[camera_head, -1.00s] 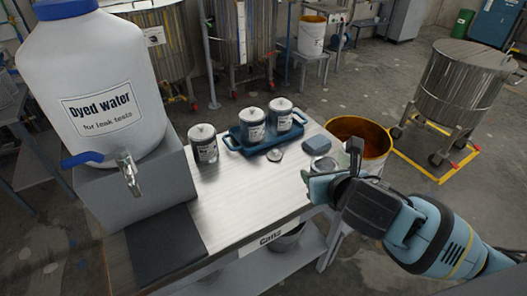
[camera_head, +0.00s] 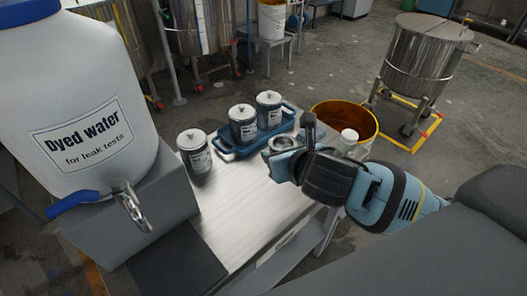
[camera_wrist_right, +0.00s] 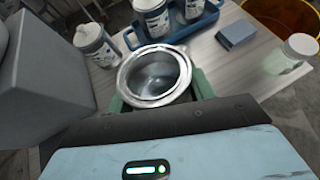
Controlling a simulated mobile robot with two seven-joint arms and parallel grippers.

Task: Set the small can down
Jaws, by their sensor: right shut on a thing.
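The small can (camera_wrist_right: 156,72) is an open, empty-looking metal can with a shiny rim. In the wrist view it sits between the green-padded fingers of my right gripper (camera_wrist_right: 158,98), which is shut on it. In the head view the can (camera_head: 281,143) shows at the tip of my right gripper (camera_head: 284,158), over the far right part of the steel-topped table (camera_head: 236,218), just right of the blue tray. I cannot tell whether its base touches the table. My left gripper is not in view.
A lidded can (camera_head: 195,152) stands alone left of the blue tray (camera_head: 228,148), which holds two lidded cans. A grey-blue block (camera_wrist_right: 237,35) and a white-capped jar (camera_wrist_right: 299,47) stand to the right. The dyed-water container (camera_head: 85,110) fills the left. The front middle tabletop is clear.

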